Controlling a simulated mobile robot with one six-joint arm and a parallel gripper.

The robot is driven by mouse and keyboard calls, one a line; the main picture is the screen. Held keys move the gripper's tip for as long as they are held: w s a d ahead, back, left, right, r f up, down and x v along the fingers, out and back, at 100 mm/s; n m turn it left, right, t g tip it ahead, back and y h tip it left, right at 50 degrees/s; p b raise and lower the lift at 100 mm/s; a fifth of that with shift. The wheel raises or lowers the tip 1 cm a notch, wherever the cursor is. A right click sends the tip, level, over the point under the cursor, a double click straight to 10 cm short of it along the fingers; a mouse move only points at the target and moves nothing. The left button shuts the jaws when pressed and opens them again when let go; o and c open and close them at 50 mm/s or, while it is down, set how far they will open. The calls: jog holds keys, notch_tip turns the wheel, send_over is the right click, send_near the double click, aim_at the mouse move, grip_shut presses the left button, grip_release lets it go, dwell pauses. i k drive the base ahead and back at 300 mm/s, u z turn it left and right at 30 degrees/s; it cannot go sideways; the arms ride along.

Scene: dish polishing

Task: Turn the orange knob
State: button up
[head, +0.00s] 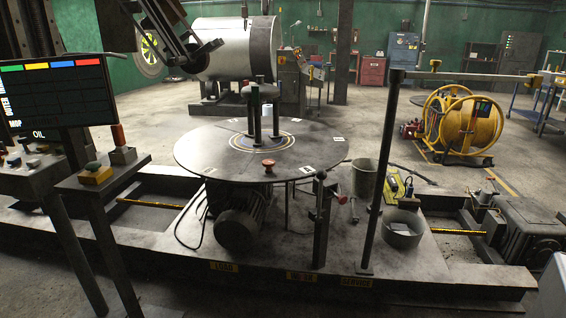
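No knob that is plainly orange stands out. A red-orange mushroom-shaped knob (268,164) stands near the front edge of the round metal table (215,155). A small orange cap (435,65) sits on the horizontal bar at the upper right. A dark jointed arm end (196,48), seemingly my gripper, hangs at the upper left in front of the metal drum. It is far from these controls; its opening is unclear and I see nothing held.
A screen (58,92) stands above the left console. A tall post (380,180) with a bar stands to the right.

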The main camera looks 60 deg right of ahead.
aim_at(268, 164)
jog(key=u, duration=0.05)
jog(key=i, duration=1)
jog(key=z, duration=0.1)
